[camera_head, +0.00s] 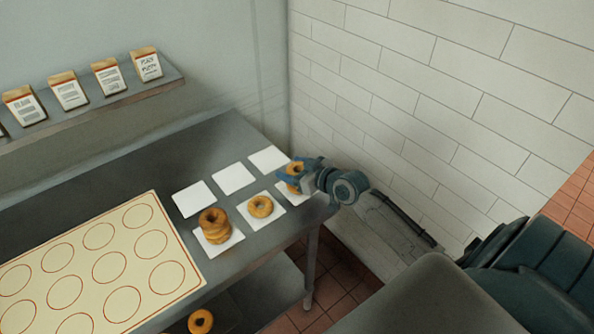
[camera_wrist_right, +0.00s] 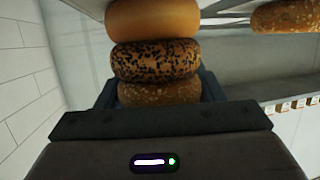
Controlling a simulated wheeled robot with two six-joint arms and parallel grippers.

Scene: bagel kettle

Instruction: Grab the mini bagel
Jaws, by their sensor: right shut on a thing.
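My right gripper (camera_head: 291,178) is at the right front white square (camera_head: 305,197) in the head view. In the right wrist view, which looks upside down, its fingers (camera_wrist_right: 160,97) are on both sides of a seeded bagel (camera_wrist_right: 160,92), shut on it. This bagel looks slightly narrower than a black-speckled bagel (camera_wrist_right: 155,62) and a plain bagel (camera_wrist_right: 153,19) stacked with it. In the head view, a bagel (camera_head: 295,168) shows at the fingers, partly hidden. I cannot tell if the held bagel is clear of the stack. My left gripper is not in view.
A bagel stack (camera_head: 214,224) and another bagel (camera_head: 260,206) are on squares to the left. Three back squares (camera_head: 232,178) are empty. A circle-marked mat (camera_head: 170,250) covers the left of the table. A tiled wall (camera_head: 420,110) rises close on the right.

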